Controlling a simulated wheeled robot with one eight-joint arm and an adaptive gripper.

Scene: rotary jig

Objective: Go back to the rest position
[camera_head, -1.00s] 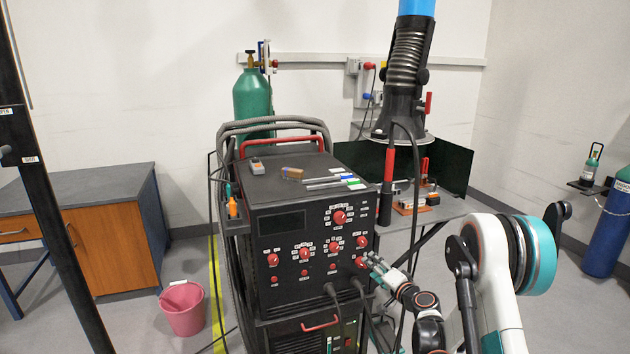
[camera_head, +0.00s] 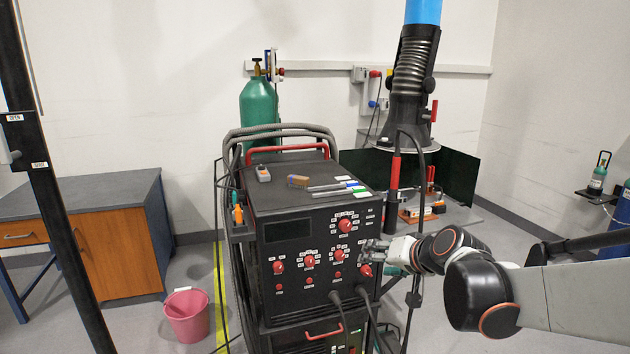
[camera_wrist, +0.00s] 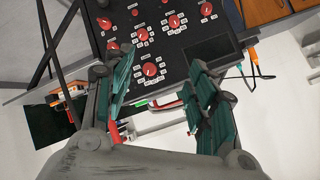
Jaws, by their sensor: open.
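My gripper (camera_head: 376,250) is at the right edge of the front panel of a black welding machine (camera_head: 290,260), close to a red knob (camera_head: 365,270) low on the right. In the wrist view my gripper (camera_wrist: 160,105) is open, with its green-padded fingers apart and nothing between them. The machine's panel (camera_wrist: 180,40) lies beyond the fingertips there, with several red knobs, one of them (camera_wrist: 150,69) near the left finger. Whether a fingertip touches the panel cannot be told.
A black fume hood (camera_head: 408,100) hangs at right above a bench (camera_head: 455,215) with green-black screens. A green gas cylinder (camera_head: 258,105) stands behind the machine. A pink bucket (camera_head: 187,318) and a wooden cabinet (camera_head: 115,250) are at left. Cables hang below the panel.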

